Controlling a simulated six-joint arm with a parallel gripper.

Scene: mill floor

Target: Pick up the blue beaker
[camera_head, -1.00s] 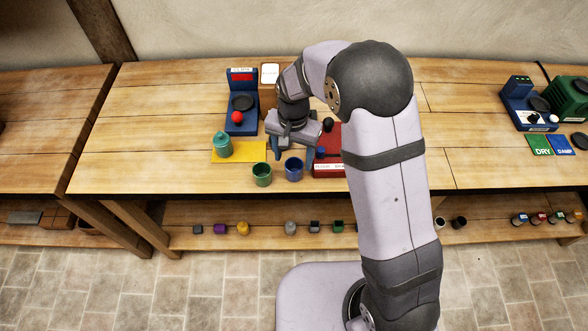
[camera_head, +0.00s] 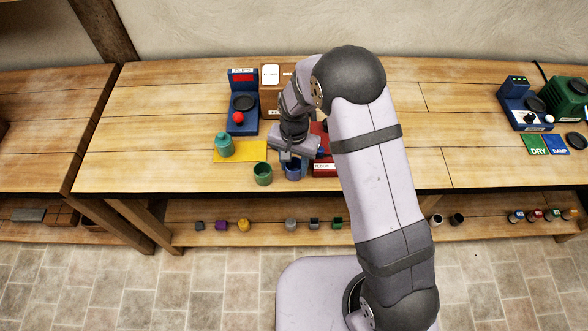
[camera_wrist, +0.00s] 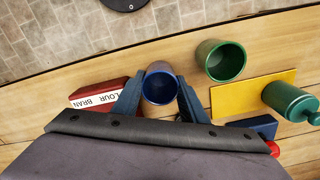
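The blue beaker (camera_head: 293,171) stands upright near the front edge of the bench. It also shows in the wrist view (camera_wrist: 160,86), its open mouth facing the camera and its inside empty. My gripper (camera_head: 295,163) is down at the beaker, pointing at the bench. In the wrist view my gripper's two blue fingers (camera_wrist: 160,92) stand one on each side of the beaker, very close to its wall. Whether they press on it cannot be told. In the head view my gripper hides part of the beaker's top.
A green beaker (camera_head: 262,174) stands just left of the blue one. A teal bottle (camera_head: 224,146) sits on a yellow mat (camera_head: 252,149). A red block labelled flour bran (camera_wrist: 98,97) is close beside a finger. A blue scale-like device (camera_head: 243,118) stands behind.

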